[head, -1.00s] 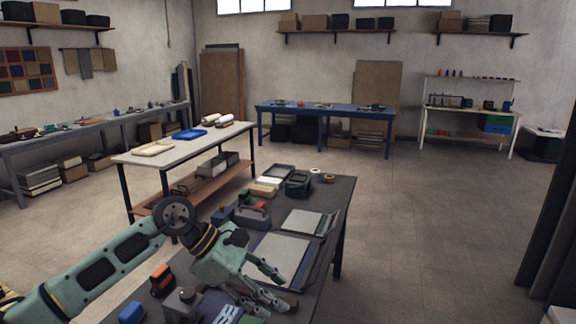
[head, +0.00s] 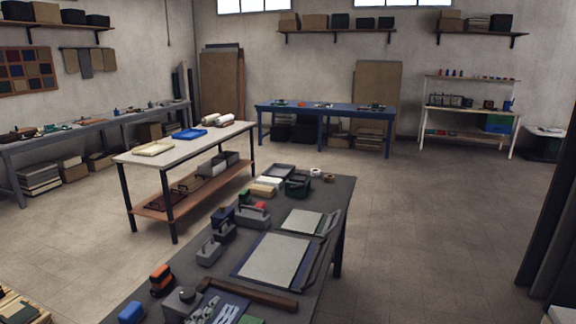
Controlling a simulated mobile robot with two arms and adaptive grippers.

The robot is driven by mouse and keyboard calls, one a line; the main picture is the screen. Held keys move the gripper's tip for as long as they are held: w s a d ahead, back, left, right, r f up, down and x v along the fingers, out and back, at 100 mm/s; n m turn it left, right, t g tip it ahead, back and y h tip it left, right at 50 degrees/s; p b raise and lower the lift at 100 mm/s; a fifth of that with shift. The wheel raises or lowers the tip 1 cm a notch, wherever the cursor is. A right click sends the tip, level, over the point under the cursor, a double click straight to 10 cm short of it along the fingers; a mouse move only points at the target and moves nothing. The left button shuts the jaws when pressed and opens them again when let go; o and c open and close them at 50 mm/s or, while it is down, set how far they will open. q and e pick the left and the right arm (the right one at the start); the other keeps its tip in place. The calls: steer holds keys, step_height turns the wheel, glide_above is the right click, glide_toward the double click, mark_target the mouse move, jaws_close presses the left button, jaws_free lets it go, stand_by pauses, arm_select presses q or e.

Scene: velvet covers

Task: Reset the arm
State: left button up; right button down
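Neither of my arms nor my grippers shows in the head view now. The dark workbench (head: 318,255) in front of me runs from the lower middle toward the back. Two flat pale boards lie on it, a larger board (head: 275,259) and a smaller board (head: 303,221) behind it. A brown bar (head: 248,293) lies near the front of the bench. An orange-and-black block (head: 161,280) and a blue block (head: 131,312) are near its left edge.
A white-topped table (head: 190,143) with a lower shelf stands behind the workbench. A blue table (head: 340,110) and a white shelf unit (head: 470,120) stand at the back wall. The floor (head: 430,220) to the right is clear.

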arm_select(q)
steer(key=s+a+f+n+g, duration=0.2)
steer(key=s+f+n+g, duration=0.15)
steer(key=s+f, duration=0.4)
steer(key=s+a+f+n+g, duration=0.2)
steer(key=s+f+g, duration=0.3)
steer(key=s, duration=0.6)
steer(key=s+a+f+n+g, duration=0.1)
steer(key=s+f+n+g, duration=0.25)
steer(key=s+f, duration=0.4)
steer(key=s+f+g+b, duration=0.1)
steer(key=s+f+b, duration=0.15)
steer(key=f, duration=1.35)
steer(key=s+f+b, duration=0.1)
steer(key=f+b, duration=0.2)
steer(key=f, duration=1.2)
steer(key=s+a+f+b, duration=0.1)
steer(key=s+f+b, duration=0.1)
steer(key=s+f, duration=0.6)
steer(key=s+a+f+m+g+y+b, duration=0.1)
steer(key=s+a+f+b, duration=0.1)
steer(key=s+f, duration=0.6)
step_height(320, 180, down, 4)
steer(key=shift+s+a+r+g, duration=0.15)
steer(key=shift+s+r+g, duration=0.1)
steer(key=shift+g, duration=0.05)
